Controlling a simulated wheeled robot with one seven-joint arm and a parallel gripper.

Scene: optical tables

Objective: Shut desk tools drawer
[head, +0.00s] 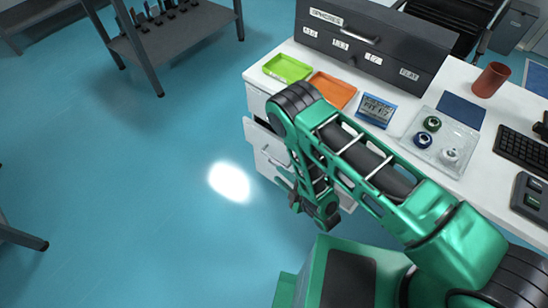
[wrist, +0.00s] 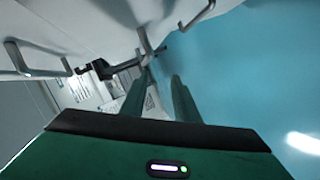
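A white desk drawer (head: 265,148) stands pulled out from the left side of the white desk, its front panel facing the blue floor. My arm hides part of it. My gripper (head: 297,197) hangs low beside the drawer fronts. White drawer fronts with bent metal handles, one at the left (wrist: 38,70) and one at the top (wrist: 190,18), lie beyond the fingers. I cannot tell whether a finger touches a drawer.
On the desk (head: 492,107) are a green tray (head: 287,68), an orange tray (head: 333,90), a small display (head: 376,110), a clear tray (head: 458,150), a red cup (head: 490,80) and a dark drawer cabinet (head: 375,40).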

